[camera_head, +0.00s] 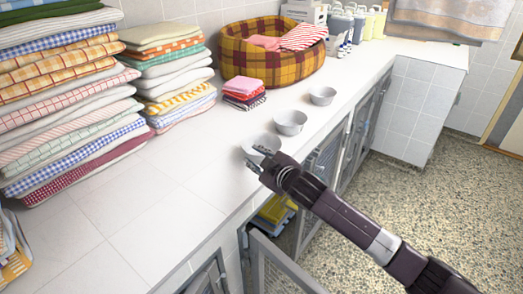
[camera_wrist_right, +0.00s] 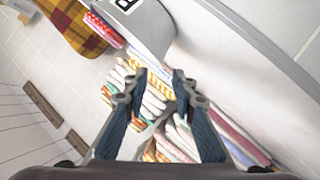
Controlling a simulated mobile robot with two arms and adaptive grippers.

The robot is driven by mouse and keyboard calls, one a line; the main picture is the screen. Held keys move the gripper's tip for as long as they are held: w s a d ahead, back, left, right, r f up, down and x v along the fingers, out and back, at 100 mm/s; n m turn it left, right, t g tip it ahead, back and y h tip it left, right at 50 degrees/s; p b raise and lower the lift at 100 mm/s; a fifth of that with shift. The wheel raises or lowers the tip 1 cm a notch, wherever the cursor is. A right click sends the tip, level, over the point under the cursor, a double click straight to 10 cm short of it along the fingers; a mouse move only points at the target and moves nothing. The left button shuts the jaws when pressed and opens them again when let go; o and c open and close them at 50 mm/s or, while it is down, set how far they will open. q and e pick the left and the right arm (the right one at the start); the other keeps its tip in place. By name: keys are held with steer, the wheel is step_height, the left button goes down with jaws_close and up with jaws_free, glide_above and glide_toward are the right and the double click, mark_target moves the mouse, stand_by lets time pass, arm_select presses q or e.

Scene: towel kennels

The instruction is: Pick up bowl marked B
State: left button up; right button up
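Three light grey bowls stand in a row along the counter's front edge: a near one (camera_head: 261,142), a middle one (camera_head: 290,121) and a far one (camera_head: 322,95). No letters can be read on them in the head view. My right gripper (camera_head: 254,160) is at the near bowl and partly covers it. In the right wrist view a grey bowl (camera_wrist_right: 150,30) lies just past the fingertips (camera_wrist_right: 158,76), with a black-framed label (camera_wrist_right: 124,4), cut by the edge, whose letter looks like B. The fingers are apart with nothing between them. My left gripper is out of view.
Tall stacks of folded towels (camera_head: 65,110) fill the counter's left. A small folded stack (camera_head: 244,92) and a plaid basket (camera_head: 235,62) stand behind the bowls. A mesh cabinet door (camera_head: 280,265) hangs open below. The front-left white counter (camera_head: 130,220) is clear.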

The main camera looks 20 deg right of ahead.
steer(key=shift+w+a+f, duration=0.1)
steer(key=shift+w, duration=0.3)
steer(key=p+x, duration=0.1)
steer(key=x, duration=0.3)
steer(key=shift+w+a+f+p, duration=0.1)
steer(key=shift+f+p, duration=0.15)
steer(key=shift+p, duration=0.15)
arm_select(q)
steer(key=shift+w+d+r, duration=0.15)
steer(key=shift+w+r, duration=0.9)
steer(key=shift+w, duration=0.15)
arm_select(e)
steer(key=shift+w+f, duration=0.1)
steer(key=shift+w, duration=0.05)
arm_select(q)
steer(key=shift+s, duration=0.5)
arm_select(e)
jaws_close()
